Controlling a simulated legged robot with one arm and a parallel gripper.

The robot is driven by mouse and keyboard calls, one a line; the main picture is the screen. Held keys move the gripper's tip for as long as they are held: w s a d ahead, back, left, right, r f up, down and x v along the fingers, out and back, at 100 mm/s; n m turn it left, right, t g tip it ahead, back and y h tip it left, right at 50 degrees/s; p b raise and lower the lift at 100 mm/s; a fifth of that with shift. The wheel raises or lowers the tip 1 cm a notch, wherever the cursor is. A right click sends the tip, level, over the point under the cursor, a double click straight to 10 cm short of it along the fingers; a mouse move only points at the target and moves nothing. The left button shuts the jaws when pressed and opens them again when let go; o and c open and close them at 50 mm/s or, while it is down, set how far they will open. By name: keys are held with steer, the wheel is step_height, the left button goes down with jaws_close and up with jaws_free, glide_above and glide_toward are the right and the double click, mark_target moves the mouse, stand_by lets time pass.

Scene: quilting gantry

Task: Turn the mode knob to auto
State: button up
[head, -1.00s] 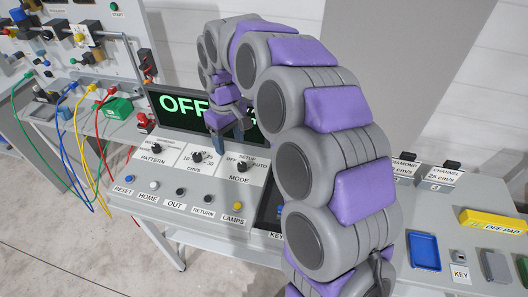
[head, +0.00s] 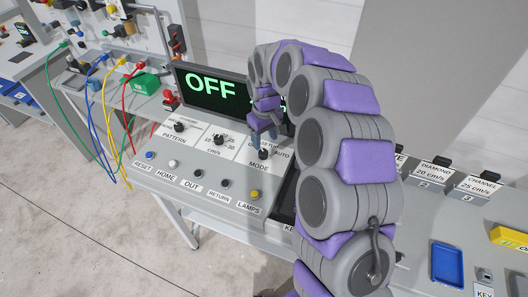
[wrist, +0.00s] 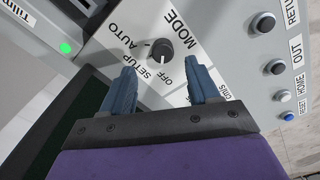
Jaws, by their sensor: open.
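The mode knob (head: 264,153) is a small dark round knob on the sloped light-grey panel, with OFF, SETUP and AUTO printed around it. The wrist view shows the knob (wrist: 160,50) just beyond the fingertips, roughly centred between them. The display (head: 215,92) behind the panel reads OFF in green, partly hidden by my arm. My gripper (head: 268,134) hangs above the mode knob, fingers pointing down. In the wrist view my gripper (wrist: 163,73) is open, its two blue fingers apart and nothing between them.
The pattern knob (head: 180,127) and speed knob (head: 219,140) sit left of the mode knob. Several push buttons, including yellow LAMPS (head: 255,195), line the front. A red button (head: 170,98) stands left of the display. A blue tray (head: 446,264) lies right.

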mark_target(264, 152)
step_height(264, 152, down, 6)
steer(key=shift+s+a+r+b, duration=0.1)
steer(key=shift+a+b, duration=0.05)
steer(key=shift+b, duration=0.25)
steer(key=shift+a+f, duration=0.25)
steer(key=shift+f, duration=0.3)
steer(key=shift+d+r, duration=0.1)
steer(key=shift+d, duration=0.3)
steer(key=shift+c, duration=1)
steer(key=shift+a, duration=0.2)
steer(key=c, duration=0.8)
steer(key=shift+c, duration=0.2)
